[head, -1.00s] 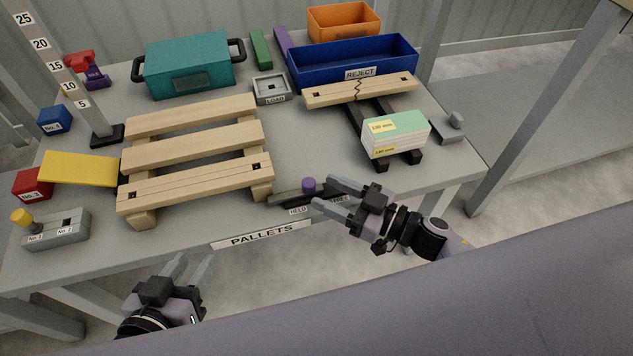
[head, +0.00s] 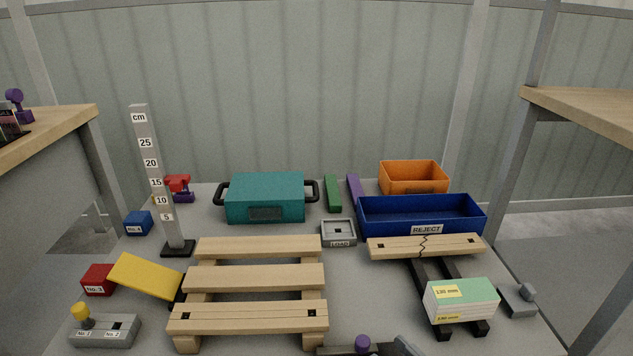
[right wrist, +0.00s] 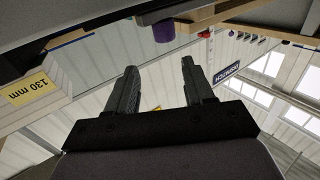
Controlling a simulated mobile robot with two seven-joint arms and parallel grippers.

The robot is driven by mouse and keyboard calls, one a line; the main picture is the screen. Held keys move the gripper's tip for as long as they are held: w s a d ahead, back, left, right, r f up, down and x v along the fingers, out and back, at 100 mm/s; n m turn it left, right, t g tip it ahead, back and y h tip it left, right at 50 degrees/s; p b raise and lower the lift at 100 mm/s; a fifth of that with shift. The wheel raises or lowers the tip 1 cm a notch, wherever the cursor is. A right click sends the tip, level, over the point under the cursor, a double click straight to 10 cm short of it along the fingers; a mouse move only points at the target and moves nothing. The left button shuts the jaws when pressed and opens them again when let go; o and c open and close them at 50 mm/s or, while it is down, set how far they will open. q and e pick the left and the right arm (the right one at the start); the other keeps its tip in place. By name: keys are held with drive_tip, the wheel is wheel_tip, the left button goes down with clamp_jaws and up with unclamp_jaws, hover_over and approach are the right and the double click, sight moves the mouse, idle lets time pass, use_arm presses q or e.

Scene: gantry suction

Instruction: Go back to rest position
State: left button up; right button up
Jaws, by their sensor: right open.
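My right gripper (right wrist: 159,66) is open and empty in the right wrist view, its two dark fingers apart. In the head view only a grey fingertip of it seems to show at the bottom edge, beside the purple-knobbed slider (head: 363,344). My left gripper is out of view. The wooden pallet (head: 255,277) stands on the grey table at the centre front. A cracked board (head: 426,246) lies across a dark stand, with a green-and-white block (head: 461,299) labelled 130 mm on the stand's front.
Also on the table are a teal case (head: 266,197), a blue REJECT bin (head: 420,215), an orange bin (head: 413,177), a LOAD tray (head: 339,233), a tall cm scale (head: 158,182), a tilted yellow plate (head: 146,276) and a yellow-knobbed switch box (head: 104,330). Wooden-topped benches stand left and right.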

drive_tip(key=s+r+m+g+h+p, duration=0.1)
drive_tip(key=s+m+g+h, duration=0.3)
drive_tip(key=s, duration=0.5)
use_arm(q)
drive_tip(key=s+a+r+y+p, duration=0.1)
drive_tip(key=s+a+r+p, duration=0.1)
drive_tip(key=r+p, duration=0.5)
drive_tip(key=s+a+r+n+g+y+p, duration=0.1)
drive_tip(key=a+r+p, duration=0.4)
drive_tip(key=p, duration=1.4)
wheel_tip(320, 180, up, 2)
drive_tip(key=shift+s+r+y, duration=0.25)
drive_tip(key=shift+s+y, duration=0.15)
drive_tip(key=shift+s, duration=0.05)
use_arm(e)
drive_tip(key=s+d+r+h, duration=0.1)
drive_tip(key=d+r, duration=0.2)
drive_tip(key=r, duration=0.3)
drive_tip(key=s+d+r+h, duration=0.2)
drive_tip(key=d+r, duration=0.1)
drive_tip(key=r, duration=0.4)
drive_tip(key=shift+s+d+r+g+h, duration=0.2)
drive_tip(key=shift+d+g+h, duration=0.05)
drive_tip(key=shift+g+h, duration=0.05)
